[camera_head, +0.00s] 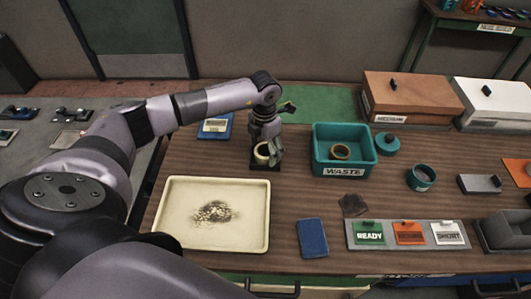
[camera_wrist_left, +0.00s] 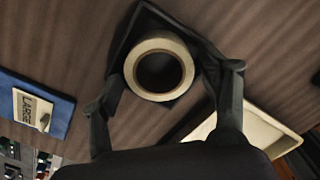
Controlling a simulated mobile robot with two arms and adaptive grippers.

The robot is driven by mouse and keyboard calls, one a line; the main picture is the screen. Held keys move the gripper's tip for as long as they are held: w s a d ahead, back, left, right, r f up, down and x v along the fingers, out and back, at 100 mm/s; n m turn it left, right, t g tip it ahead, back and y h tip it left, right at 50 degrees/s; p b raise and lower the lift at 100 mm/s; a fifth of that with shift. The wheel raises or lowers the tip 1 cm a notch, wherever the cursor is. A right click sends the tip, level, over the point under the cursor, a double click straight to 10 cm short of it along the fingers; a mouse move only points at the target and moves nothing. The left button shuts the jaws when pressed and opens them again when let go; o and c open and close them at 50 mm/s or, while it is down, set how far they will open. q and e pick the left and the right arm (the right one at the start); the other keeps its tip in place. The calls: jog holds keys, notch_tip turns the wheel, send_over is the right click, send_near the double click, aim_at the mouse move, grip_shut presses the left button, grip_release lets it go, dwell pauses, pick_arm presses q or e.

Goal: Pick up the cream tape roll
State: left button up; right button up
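The cream tape roll (camera_head: 262,154) lies on a small black square mat (camera_head: 260,167) on the wooden table. In the left wrist view the roll (camera_wrist_left: 130,68) shows as a pale ring with a dark hole, flat on the dark mat (camera_wrist_left: 188,91). My left gripper (camera_head: 264,152) is low over the roll. Its two fingers (camera_wrist_left: 160,72) are spread, one on each side of the roll, with gaps visible between fingers and ring. Its exact height above the roll is hard to tell. My right gripper is in neither view.
A blue labelled pad (camera_head: 226,131) is behind left. A blue block (camera_head: 312,238) lies near the front edge.

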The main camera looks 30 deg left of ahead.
pick_arm(q)
jog(key=c, duration=0.9)
jog(key=shift+w+r, duration=0.1)
jog(key=shift+r, duration=0.5)
notch_tip(320, 180, up, 22)
jog(key=shift+f+b, duration=0.1)
jog(key=shift+b, duration=1.1)
